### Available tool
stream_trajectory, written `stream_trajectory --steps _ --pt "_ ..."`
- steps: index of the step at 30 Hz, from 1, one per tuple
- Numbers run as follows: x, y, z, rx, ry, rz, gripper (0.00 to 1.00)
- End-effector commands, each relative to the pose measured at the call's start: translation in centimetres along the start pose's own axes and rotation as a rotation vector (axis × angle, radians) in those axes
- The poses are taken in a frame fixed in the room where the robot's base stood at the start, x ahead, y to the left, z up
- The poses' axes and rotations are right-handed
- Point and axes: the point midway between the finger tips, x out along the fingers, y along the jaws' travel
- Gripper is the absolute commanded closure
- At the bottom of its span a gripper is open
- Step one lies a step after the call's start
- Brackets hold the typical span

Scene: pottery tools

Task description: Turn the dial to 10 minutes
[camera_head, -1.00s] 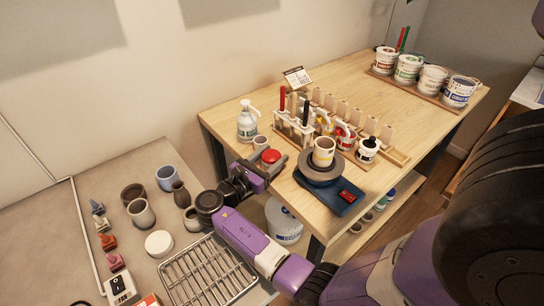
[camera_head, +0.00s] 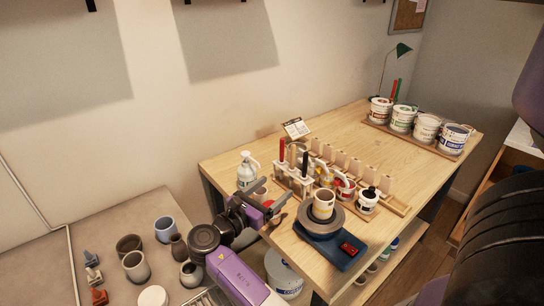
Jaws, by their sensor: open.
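No dial with readable minute marks shows clearly in the head view. A round red object (camera_head: 279,200), which may be the dial, is at the near-left corner of the wooden table (camera_head: 425,179). It is small and partly hidden by my gripper. My gripper (camera_head: 275,193) is open, its fingers pointing right toward the table corner beside the red object. I cannot tell whether they touch it. The blue pottery wheel (camera_head: 318,238) has a red switch (camera_head: 349,249) and carries a striped cup (camera_head: 323,204).
A white spray bottle (camera_head: 247,172) stands close behind my gripper. A tool rack (camera_head: 293,180) and small paint jars (camera_head: 368,199) are to the right. Several paint buckets (camera_head: 427,129) stand at the far end. Pots and cups (camera_head: 136,266) are on the grey counter (camera_head: 60,254).

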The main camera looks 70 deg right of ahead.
Motion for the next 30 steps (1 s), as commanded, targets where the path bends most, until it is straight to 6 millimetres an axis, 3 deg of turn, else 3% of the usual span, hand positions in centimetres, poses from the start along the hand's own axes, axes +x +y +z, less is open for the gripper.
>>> stream_trajectory --steps 9,15,21,30 --pt "0.0 -0.1 7.3 0.007 0.000 -0.001 0.23" --pt "0.0 0.0 10.8 0.003 0.000 -0.001 0.23" --pt "0.0 0.0 12.5 0.001 0.000 -0.001 0.23" --pt "0.0 -0.1 12.8 -0.001 0.000 -0.001 0.23"
